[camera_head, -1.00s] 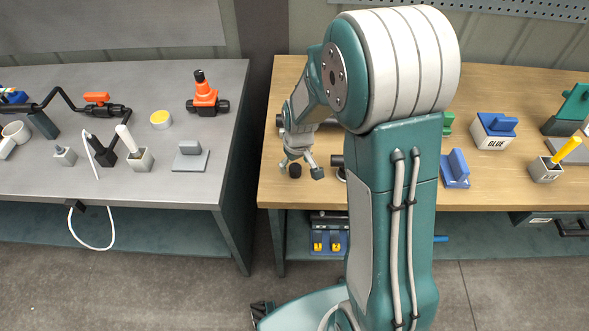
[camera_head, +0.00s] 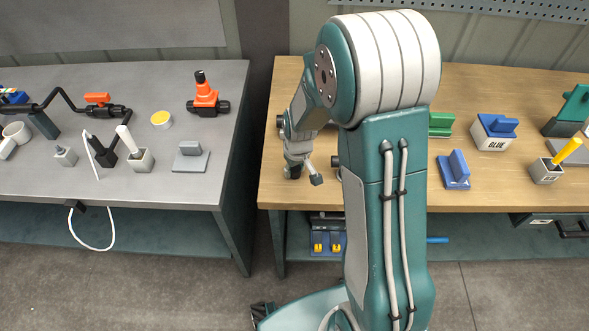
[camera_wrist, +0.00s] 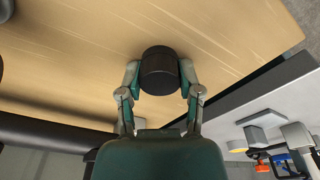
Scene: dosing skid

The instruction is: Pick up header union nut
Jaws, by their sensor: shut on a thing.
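The header union nut (camera_wrist: 160,71) is a short black cylinder. In the wrist view it sits between the two fingertips of my gripper (camera_wrist: 160,80), with a finger pressed to each side. My gripper is shut on it. In the head view my gripper (camera_head: 303,175) is low over the left front part of the wooden bench (camera_head: 275,190). The nut is mostly hidden by the fingers there. I cannot tell whether it still touches the bench top.
Dark pipe parts (camera_head: 337,162) lie on the bench close to my gripper's right. A gap separates this bench from the grey bench (camera_head: 225,150) on the left.

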